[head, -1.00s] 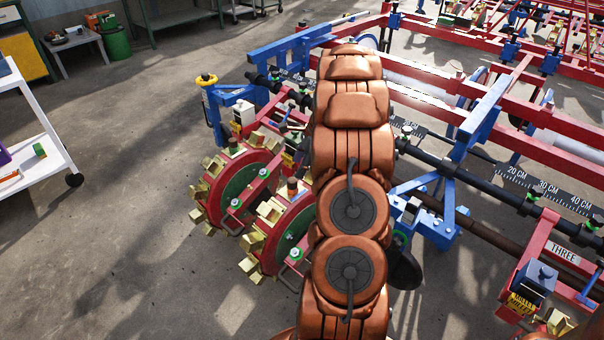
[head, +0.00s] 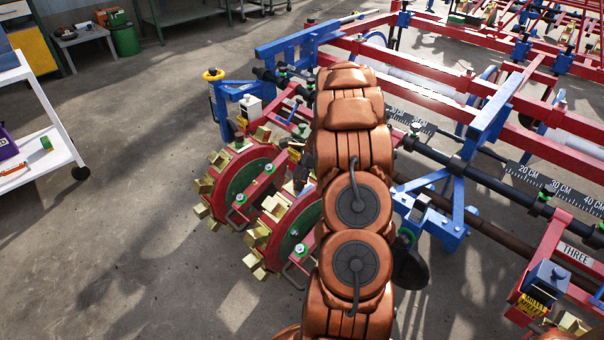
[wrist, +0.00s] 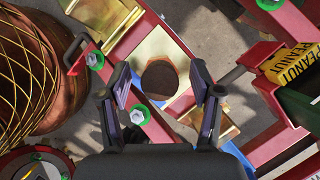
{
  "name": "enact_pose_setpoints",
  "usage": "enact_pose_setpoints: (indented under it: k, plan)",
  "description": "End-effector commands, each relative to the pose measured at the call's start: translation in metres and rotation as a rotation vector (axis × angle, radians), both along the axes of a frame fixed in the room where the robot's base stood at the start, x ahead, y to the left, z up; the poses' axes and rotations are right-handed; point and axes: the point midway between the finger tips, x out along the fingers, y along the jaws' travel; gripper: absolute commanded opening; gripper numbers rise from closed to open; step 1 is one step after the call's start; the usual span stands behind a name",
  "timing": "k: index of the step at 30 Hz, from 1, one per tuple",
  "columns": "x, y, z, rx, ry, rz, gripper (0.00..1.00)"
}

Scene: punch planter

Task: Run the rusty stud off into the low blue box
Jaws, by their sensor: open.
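A round brown, rusty-looking face (wrist: 160,82), which looks like the end of the stud, shows between brass plates in the wrist view. My gripper (wrist: 160,72) is open, with one dark finger on each side of it and clear gaps. I cannot tell how far below the fingertips it lies. In the head view my arm hides much of this spot, beside the red and green punch wheels (head: 250,185). I cannot make out the low blue box for sure in either view.
Brass cups (head: 203,185) ring the wheels. A green-headed bolt (wrist: 138,115) and red bars are close to the fingers. A hopper labelled PEANUT (wrist: 295,62) stands at the right. A white cart (head: 50,120) is at the left, with open floor between.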

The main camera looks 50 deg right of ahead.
Motion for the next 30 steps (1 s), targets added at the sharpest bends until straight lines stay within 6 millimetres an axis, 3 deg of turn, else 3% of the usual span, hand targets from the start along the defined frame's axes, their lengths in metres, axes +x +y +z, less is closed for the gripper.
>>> enact_pose_setpoints:
  k: [6, 23, 30]
  plan:
    - [0.0002, -0.0002, 0.0004, -0.001, -0.001, 0.001, 0.63]
    - [0.0002, -0.0003, 0.0007, -0.002, -0.002, 0.000, 0.04]
    - [0.0011, -0.0007, 0.0030, -0.001, -0.002, 0.079, 0.04]
